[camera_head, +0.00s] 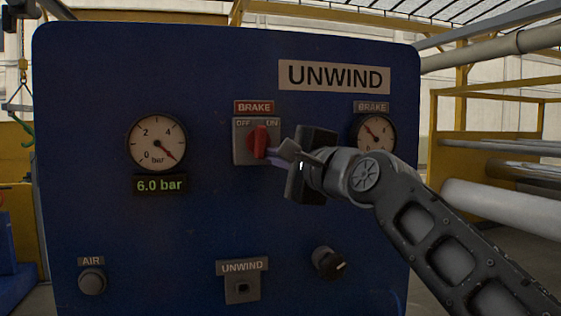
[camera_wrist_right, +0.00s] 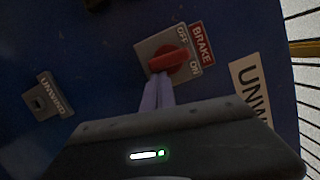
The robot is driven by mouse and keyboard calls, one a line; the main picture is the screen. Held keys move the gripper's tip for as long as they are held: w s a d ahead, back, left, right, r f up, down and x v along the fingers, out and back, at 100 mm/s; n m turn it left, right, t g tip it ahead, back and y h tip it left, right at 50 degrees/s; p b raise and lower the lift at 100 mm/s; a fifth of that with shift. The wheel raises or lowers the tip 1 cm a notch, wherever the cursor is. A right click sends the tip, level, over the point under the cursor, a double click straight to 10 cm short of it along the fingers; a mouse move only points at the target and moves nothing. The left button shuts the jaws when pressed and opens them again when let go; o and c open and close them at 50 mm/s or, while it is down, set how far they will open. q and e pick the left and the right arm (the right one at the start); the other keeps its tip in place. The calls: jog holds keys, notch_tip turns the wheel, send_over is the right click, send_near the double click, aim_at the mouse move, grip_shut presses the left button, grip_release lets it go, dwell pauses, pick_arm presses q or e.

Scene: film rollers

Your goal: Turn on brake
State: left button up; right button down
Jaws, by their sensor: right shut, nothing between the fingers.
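The brake switch is a red knob (camera_head: 260,141) on a grey plate (camera_head: 242,153), under a red BRAKE label, with OFF at upper left and ON at upper right. The knob stands near upright, its top leaning slightly toward ON. My right gripper (camera_head: 274,156) is shut and empty, its fingertips at the knob's lower right. In the right wrist view the shut fingers (camera_wrist_right: 158,90) end at the lower end of the red knob (camera_wrist_right: 170,58). I cannot tell whether they touch it. My left gripper is not in view.
The blue panel (camera_head: 200,215) carries a left gauge (camera_head: 157,143), a right BRAKE gauge (camera_head: 376,135) partly behind my arm, an AIR button (camera_head: 92,281), an UNWIND socket (camera_head: 242,290) and a black knob (camera_head: 329,262). Yellow frames and rollers stand at right.

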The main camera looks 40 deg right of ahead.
jog(key=m, duration=0.2)
jog(key=a+m, duration=0.1)
jog(key=m, duration=0.1)
jog(key=f+m+t+h, duration=0.1)
jog(key=m, duration=0.1)
jog(key=shift+w+a, duration=0.25)
jog(key=shift+a, duration=0.2)
jog(key=shift+f, duration=0.15)
dwell(0.3)
